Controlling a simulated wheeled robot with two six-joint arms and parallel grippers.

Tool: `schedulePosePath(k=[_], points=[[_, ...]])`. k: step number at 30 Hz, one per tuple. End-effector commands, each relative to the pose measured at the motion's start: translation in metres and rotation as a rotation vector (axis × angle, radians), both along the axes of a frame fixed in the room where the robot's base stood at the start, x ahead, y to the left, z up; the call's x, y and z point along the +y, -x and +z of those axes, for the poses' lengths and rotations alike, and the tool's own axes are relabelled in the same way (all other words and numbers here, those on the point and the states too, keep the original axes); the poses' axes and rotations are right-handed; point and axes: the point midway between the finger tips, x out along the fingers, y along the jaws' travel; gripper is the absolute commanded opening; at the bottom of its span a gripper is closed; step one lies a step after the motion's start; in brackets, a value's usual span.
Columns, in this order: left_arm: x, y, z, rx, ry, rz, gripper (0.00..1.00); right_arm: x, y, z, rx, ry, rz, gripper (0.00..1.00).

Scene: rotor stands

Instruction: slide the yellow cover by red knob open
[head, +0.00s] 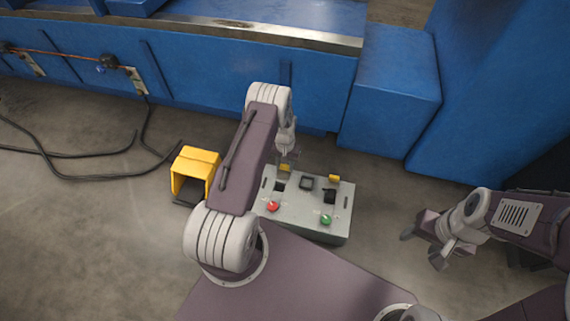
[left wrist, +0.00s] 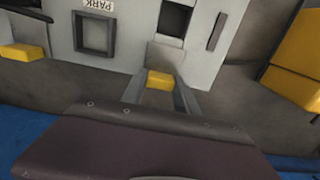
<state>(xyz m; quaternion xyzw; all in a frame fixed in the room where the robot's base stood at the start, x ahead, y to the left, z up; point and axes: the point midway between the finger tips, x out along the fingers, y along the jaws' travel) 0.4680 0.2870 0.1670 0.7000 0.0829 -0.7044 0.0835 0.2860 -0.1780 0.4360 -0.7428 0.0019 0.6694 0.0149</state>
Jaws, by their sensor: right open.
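The grey control box (head: 304,231) stands on the floor with a red knob (head: 272,206) at front left and a green knob (head: 326,219) at front right. The small yellow cover on the red knob's side (head: 285,168) is at the box's far edge, beside a dark opening. My left gripper (head: 287,153) reaches down there. In the left wrist view the yellow cover (left wrist: 160,80) lies between its fingertips; whether they press on it is unclear. My right gripper (head: 424,243) is open and empty, right of the box.
A second yellow cover (head: 334,178) is on the box's green side. A larger yellow housing (head: 195,168) stands on the floor left of the box. Black cables (head: 90,176) lie further left. A blue machine (head: 215,90) stands behind. Floor between box and right gripper is clear.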

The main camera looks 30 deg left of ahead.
Motion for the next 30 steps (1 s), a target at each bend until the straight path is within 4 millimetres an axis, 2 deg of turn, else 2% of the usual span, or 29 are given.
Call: schedulePosePath(k=[1,3,14,17,25,27,30], points=[[0.001,-0.005,0.002,-0.016,-0.004,0.0,0.44,0.0,0.0,0.0,0.0,0.0,0.0,0.55],[0.001,-0.005,0.001,-0.014,-0.003,0.0,0.58,0.0,0.0,0.0,0.0,0.0,0.0,0.55],[0.001,-0.003,0.006,-0.009,-0.002,0.0,0.58,0.0,0.0,0.004,0.0,0.0,0.0,0.55],[0.001,-0.003,0.019,-0.01,-0.002,0.0,0.58,0.0,0.0,0.014,0.0,0.0,0.0,0.55],[0.001,-0.004,0.08,-0.011,-0.003,0.0,0.58,0.0,0.0,0.058,0.0,0.0,0.0,0.55],[0.001,-0.004,0.09,-0.011,-0.003,0.0,0.58,0.0,0.0,0.064,0.0,0.0,0.0,0.55],[0.001,-0.003,0.094,-0.011,-0.003,0.0,0.58,0.0,0.0,0.065,-0.001,0.0,0.0,0.55]])
